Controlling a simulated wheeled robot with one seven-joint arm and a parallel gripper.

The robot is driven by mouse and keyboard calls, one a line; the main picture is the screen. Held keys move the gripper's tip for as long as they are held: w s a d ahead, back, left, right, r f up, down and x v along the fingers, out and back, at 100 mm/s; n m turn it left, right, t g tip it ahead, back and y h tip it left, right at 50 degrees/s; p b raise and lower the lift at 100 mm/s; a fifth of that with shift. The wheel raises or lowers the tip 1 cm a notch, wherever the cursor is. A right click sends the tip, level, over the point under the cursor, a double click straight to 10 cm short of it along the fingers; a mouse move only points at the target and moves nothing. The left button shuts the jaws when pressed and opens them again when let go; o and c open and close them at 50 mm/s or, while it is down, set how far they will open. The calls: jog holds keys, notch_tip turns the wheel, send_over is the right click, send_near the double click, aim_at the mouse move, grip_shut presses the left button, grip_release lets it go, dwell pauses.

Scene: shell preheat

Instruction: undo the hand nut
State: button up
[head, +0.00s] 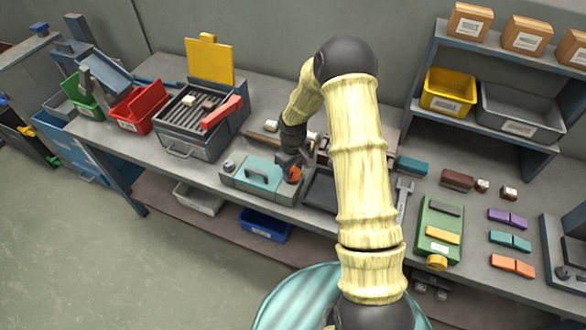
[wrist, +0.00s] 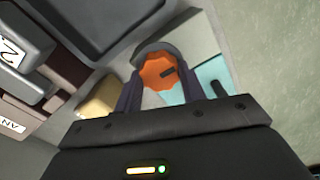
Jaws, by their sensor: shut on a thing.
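The hand nut (wrist: 158,73) is an orange, lobed knob with a dark slot-like mark, and it sits between my gripper's two fingers in the wrist view. My gripper (wrist: 160,88) is shut on the nut, with one dark finger on either side. In the head view the orange nut (head: 295,174) shows just below my gripper (head: 290,162), at the right end of a teal unit (head: 257,176) with a dark handle. A grey curved part lies behind the nut in the wrist view. My arm hides part of the bench to the right.
A grey slatted box with a raised yellow plate (head: 209,60) stands behind and left. Red (head: 140,112) and green bins are farther left. A dark tray (head: 321,190) lies just right of the nut. A green device (head: 438,225) and coloured blocks lie at the right.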

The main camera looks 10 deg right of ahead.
aim_at(293, 171)
jog(key=shift+w, duration=0.1)
jog(key=o, duration=1)
jog(key=shift+r, duration=0.1)
notch_tip(293, 171, up, 17)
jog(key=shift+r+b, duration=0.15)
jog(key=shift+b, duration=1)
jog(key=s+m+t, duration=0.1)
jog(key=s+m, duration=0.1)
jog(key=s, duration=0.5)
jog(key=s+m, duration=0.2)
jog(key=s, duration=0.5)
jog(key=s+r+m+t, duration=0.1)
jog(key=s+m, duration=0.1)
jog(key=s, duration=0.5)
jog(key=shift+s+t, duration=0.1)
jog(key=shift+t, duration=0.2)
